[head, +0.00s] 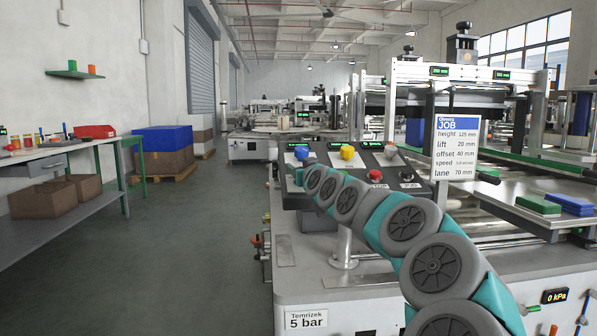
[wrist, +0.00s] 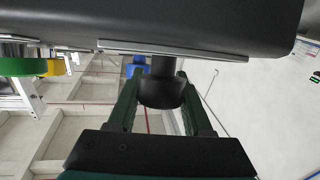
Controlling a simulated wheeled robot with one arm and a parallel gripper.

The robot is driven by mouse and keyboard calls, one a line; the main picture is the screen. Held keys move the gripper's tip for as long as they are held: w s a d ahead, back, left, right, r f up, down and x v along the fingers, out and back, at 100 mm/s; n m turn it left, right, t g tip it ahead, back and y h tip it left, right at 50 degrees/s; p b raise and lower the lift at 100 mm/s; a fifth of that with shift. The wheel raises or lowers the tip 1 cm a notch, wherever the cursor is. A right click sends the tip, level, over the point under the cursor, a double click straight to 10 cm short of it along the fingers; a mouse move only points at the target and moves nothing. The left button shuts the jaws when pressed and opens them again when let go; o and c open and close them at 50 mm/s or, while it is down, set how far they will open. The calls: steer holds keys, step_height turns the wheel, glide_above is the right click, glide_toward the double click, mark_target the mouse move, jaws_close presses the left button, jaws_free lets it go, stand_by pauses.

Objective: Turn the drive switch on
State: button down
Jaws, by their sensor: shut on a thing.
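A dark control panel (head: 350,160) stands on the machine in the head view, with a blue knob (head: 301,153), a yellow knob (head: 347,152) and a red button (head: 375,174). My arm reaches its left end and hides part of its front. My gripper's fingertips are hidden in the head view. In the wrist view my gripper (wrist: 162,82) has its two dark green fingers on either side of a round black knob (wrist: 162,92), which sits on a short stem at the panel's edge (wrist: 190,50). The gripper is shut on this knob. I cannot read a label or its setting.
A white job sign (head: 456,148) stands right of the panel. Green and blue blocks (head: 570,204) lie on the machine at right. A workbench (head: 60,155) with boxes is at left, and blue-topped boxes (head: 165,138) stand on a pallet. The aisle floor between is clear.

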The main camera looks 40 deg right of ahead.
steer(key=shift+r+m+h, duration=0.2)
steer(key=shift+m+h, duration=0.3)
steer(key=shift+h, duration=0.1)
steer(key=shift+d+f+m+g+h+p, duration=0.15)
steer(key=shift+f+m+g+h+p, duration=0.05)
steer(key=shift+m+g+h+p, duration=0.6)
steer(key=shift+f+m+h, duration=0.3)
steer(key=shift+f, duration=0.15)
steer(key=shift+f, duration=0.1)
steer(key=c, duration=0.6)
jaws_free()
steer(key=o, duration=0.3)
steer(key=shift+s+d, duration=0.1)
steer(key=shift+s+r, duration=0.1)
steer(key=shift+r, duration=0.1)
